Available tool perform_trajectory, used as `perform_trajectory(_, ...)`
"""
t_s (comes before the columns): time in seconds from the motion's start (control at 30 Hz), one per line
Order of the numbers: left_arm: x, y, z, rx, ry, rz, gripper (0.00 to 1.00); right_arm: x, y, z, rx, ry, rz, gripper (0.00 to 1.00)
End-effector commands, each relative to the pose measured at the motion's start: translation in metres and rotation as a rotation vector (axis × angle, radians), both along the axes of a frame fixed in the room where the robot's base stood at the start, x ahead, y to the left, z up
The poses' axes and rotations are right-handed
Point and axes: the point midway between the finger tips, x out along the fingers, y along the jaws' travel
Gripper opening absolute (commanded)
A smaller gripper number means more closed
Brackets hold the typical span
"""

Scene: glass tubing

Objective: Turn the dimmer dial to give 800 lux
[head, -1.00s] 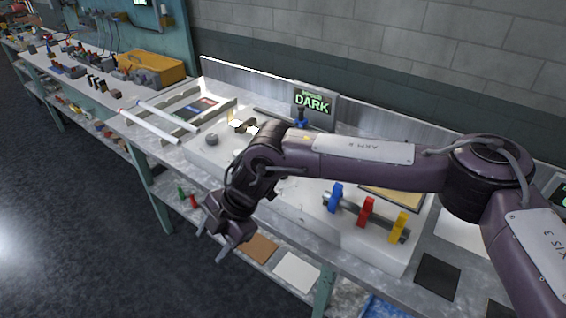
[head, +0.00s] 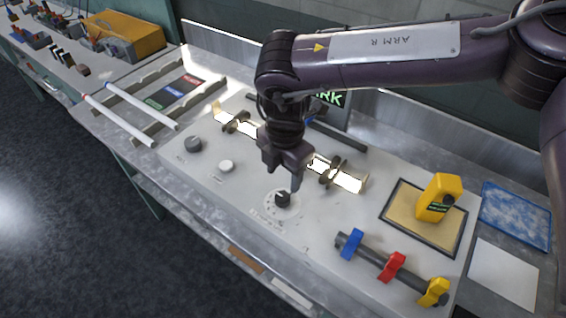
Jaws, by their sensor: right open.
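A small black dial (head: 282,199) with a ring of scale marks sits on the white bench panel (head: 238,195); the marks are too small to read. My right gripper (head: 284,178) points down just above and behind the dial, open. I cannot tell whether its fingertips touch the dial. A display (head: 331,98) at the back is partly hidden by my right arm; only green letters "RK" show. A glowing tube (head: 345,180) lies in clips behind the gripper, its middle hidden by the gripper. My left gripper is not in view.
A grey knob (head: 193,144) and a white button (head: 226,166) are left of the dial. Blue (head: 351,244), red (head: 392,267) and yellow (head: 434,292) clips sit on a bar at the front right.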

Motion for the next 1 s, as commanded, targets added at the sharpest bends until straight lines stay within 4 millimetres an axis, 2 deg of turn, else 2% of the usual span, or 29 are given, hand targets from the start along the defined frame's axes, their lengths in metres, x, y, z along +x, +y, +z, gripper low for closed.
perform_trajectory(0.17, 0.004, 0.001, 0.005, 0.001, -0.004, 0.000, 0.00, 0.000, -0.001, -0.008, -0.008, 0.001, 0.000, 0.54)
perform_trajectory(0.4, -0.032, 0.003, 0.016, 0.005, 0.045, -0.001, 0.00, -0.001, -0.001, -0.045, -0.008, 0.002, -0.001, 0.54)
perform_trajectory(0.53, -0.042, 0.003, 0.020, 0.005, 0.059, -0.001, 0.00, 0.000, 0.000, -0.063, -0.006, 0.000, -0.001, 0.54)
perform_trajectory(0.67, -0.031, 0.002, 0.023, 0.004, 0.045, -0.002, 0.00, 0.001, 0.000, -0.074, -0.005, -0.001, -0.001, 0.54)
perform_trajectory(0.83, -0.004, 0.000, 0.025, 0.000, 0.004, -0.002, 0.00, 0.001, 0.000, -0.077, -0.005, -0.002, -0.001, 0.54)
perform_trajectory(0.97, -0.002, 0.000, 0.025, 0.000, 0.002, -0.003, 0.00, 0.001, 0.000, -0.077, -0.005, -0.002, -0.001, 0.54)
perform_trajectory(1.0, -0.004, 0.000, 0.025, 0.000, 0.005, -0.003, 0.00, 0.001, 0.000, -0.077, -0.005, -0.002, -0.001, 0.49)
